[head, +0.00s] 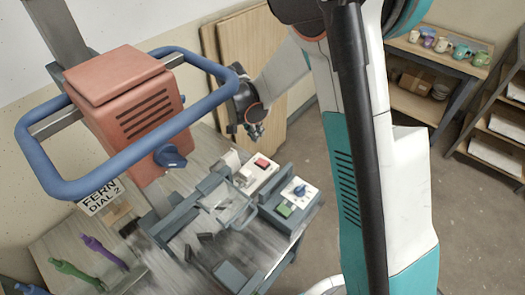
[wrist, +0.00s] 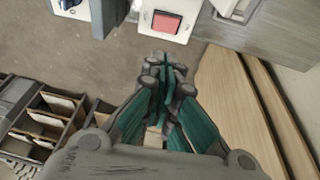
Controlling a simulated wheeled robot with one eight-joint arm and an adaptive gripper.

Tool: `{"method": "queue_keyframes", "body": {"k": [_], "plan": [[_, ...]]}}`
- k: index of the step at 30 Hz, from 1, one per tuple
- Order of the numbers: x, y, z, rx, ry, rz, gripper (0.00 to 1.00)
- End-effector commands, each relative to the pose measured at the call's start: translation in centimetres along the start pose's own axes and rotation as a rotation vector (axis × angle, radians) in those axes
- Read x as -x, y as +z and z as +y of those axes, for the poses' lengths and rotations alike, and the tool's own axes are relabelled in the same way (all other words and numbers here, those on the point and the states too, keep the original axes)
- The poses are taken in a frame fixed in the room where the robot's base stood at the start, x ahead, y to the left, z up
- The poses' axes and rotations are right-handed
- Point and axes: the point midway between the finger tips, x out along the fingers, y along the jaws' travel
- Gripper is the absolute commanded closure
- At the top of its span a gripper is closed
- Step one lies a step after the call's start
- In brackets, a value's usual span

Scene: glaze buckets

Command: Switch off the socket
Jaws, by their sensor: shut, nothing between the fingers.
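A white socket unit (head: 257,178) with a red rocker switch (head: 262,163) sits at the back of the grey bench. In the wrist view the red switch (wrist: 167,22) shows on its pale plate at the top, beyond my fingertips. Whether the rocker is on or off cannot be told. My gripper (head: 256,131) is above and behind the switch in the head view, apart from it. In the wrist view my gripper (wrist: 164,68) has its teal fingers closed together, with nothing between them.
A control box with a blue knob (head: 300,190) and green button (head: 284,210) stands right of the socket. A red machine head (head: 125,105) with a blue guard loop rises at left. Wooden boards (head: 232,62) lean behind. Mug shelves (head: 445,60) stand at back right.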

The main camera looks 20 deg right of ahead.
Motion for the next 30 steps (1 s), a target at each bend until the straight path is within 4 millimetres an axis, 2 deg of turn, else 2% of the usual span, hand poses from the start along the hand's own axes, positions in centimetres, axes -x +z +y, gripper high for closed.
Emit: {"method": "queue_keyframes", "body": {"k": [5,15,21,25,30], "plan": [[-2.1,0.0,0.0,-0.001,0.0,0.0,1.0],[-8.8,0.0,0.0,-0.001,0.0,0.0,1.0],[-11.9,0.6,0.2,0.0,0.0,0.0,1.0],[-13.1,0.9,0.4,0.0,0.0,0.0,1.0],[-13.7,1.1,0.5,0.0,0.0,0.0,1.0]]}}
